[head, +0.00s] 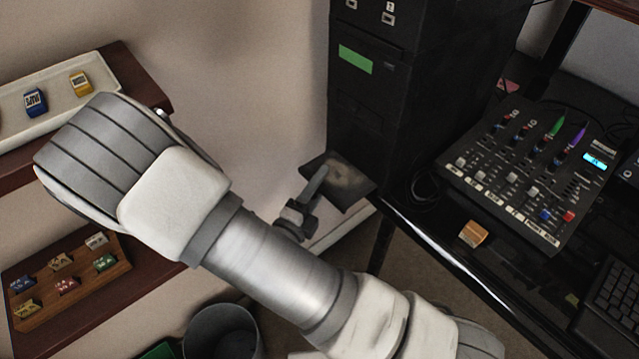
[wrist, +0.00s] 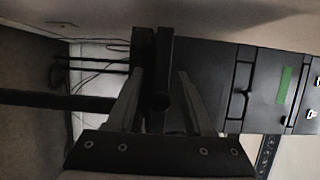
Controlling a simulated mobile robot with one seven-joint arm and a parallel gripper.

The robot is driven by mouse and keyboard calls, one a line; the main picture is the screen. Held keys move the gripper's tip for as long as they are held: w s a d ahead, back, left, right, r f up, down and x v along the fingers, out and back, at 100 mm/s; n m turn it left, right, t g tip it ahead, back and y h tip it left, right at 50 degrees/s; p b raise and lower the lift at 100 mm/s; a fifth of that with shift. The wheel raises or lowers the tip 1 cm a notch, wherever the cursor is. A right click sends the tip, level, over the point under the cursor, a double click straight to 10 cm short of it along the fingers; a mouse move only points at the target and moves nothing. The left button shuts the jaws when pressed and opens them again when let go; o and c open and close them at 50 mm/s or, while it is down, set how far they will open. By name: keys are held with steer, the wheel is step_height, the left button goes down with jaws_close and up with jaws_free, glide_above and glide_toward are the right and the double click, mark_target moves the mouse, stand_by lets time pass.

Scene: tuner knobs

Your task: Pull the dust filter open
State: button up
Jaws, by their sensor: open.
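The dust filter (head: 350,182) is a flat dark tray with a dusty grey patch. It sticks out from the bottom of the black computer tower (head: 405,135). My gripper (head: 318,180) is at the filter's left front side, and a finger overlaps the tray in the head view. In the wrist view my gripper (wrist: 160,73) is open, its fingers spread on either side of the filter's dark front edge (wrist: 165,50). I cannot tell whether a finger touches it. The tower's front (wrist: 215,85) also shows in the wrist view.
The tower stands at the black desk's left end, beside a mixer (head: 530,175) with colored knobs and a small tan block (head: 473,234). Wall shelves (head: 150,85) hold small blocks at left. A grey bin (head: 222,335) stands below.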

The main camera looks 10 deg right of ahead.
jaws_close()
stand_by(1.3)
